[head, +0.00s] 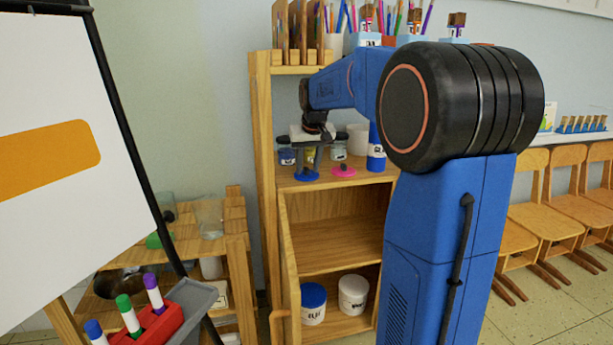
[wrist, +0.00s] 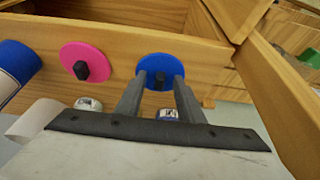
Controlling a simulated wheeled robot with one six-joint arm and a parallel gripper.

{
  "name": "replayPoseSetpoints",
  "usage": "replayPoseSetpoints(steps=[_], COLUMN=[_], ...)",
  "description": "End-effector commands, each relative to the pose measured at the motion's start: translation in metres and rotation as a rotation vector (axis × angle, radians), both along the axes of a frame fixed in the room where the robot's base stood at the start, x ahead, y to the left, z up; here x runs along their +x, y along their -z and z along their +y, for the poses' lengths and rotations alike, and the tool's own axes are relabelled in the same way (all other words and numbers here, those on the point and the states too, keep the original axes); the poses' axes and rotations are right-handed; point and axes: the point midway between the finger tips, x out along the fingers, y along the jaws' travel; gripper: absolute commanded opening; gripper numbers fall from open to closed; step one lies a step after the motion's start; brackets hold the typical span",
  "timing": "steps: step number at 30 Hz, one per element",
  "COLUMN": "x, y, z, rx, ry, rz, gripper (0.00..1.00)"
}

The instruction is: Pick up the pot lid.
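Two flat round lids with dark knobs lie on the upper shelf. The blue lid (head: 306,175) is on the left and the pink lid (head: 343,171) on the right in the head view; the frames do not show which is the pot lid. My gripper (head: 307,160) is just above the blue lid, pointing down. In the wrist view, my gripper's fingers (wrist: 161,80) are apart, with the blue lid's (wrist: 149,67) knob between them and small gaps showing. The pink lid (wrist: 96,52) is off to the left there.
Several small jars (head: 287,156) and a blue bottle (head: 376,150) stand on the same shelf, close to my gripper. The wooden shelf unit's (head: 262,150) upright is to the left. White tubs (head: 353,294) stand on a lower shelf. An easel board (head: 60,160) is at far left.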

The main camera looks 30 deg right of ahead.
Motion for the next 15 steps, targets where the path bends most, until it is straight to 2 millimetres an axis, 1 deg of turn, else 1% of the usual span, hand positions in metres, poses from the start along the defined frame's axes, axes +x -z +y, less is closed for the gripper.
replayPoseSetpoints(steps=[1,2,3,5,6,15], x=[0.0,0.0,0.0,0.0,0.0,0.0], y=[-0.0001,-0.0001,-0.0002,-0.0002,-0.0002,-0.0007], z=[0.0,0.0,0.0,0.0001,0.0,0.0], rx=[0.0,0.0,0.0,0.0,0.0,0.0], ry=[0.0,0.0,0.0,0.0,0.0,0.0], rz=[0.0,0.0,0.0,0.0,0.0,0.0], gripper=[0.34,0.27,0.18,0.03,0.0,0.0])
